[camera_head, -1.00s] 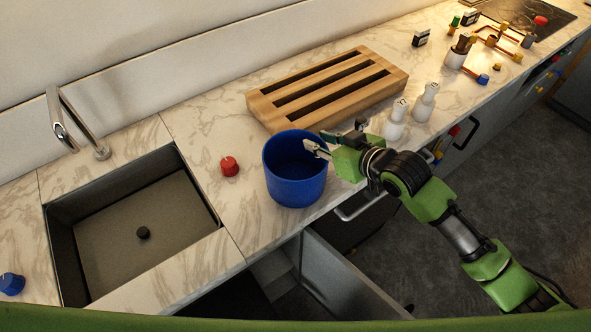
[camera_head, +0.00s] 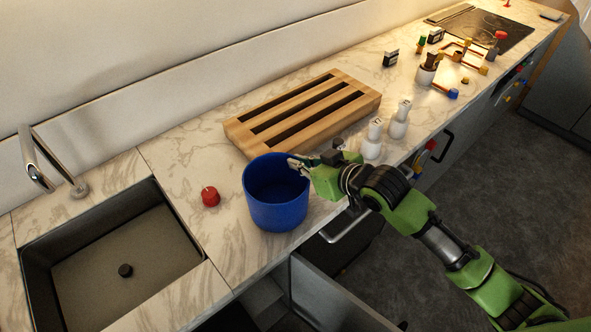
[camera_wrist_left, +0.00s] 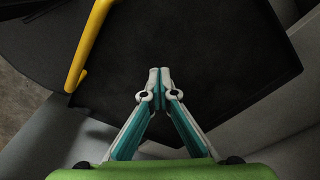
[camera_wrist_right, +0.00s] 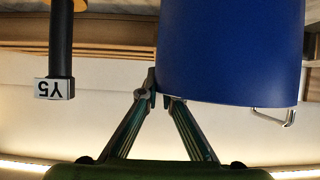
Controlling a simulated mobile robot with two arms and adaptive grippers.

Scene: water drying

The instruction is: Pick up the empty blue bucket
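The blue bucket (camera_head: 276,205) is upright at the counter's front, right of the sink, and looks empty. Whether its base touches the counter, I cannot tell. My right gripper (camera_head: 298,164) is at the bucket's right rim. In the right wrist view, the bucket (camera_wrist_right: 230,50) appears upside down, and the gripper (camera_wrist_right: 157,90) straddles its wall. One fingertip is outside and the other is hidden behind the wall. The fingers look closed on it. My left gripper (camera_wrist_left: 160,73) is shut and empty over a dark surface, out of the head view.
A wooden slatted rack (camera_head: 302,112) stands just behind the bucket. A red knob-like object (camera_head: 210,196) lies left of it, between it and the sink (camera_head: 125,262). White bottles (camera_head: 372,140) stand close to my right gripper. An open drawer (camera_head: 335,295) is below the counter.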

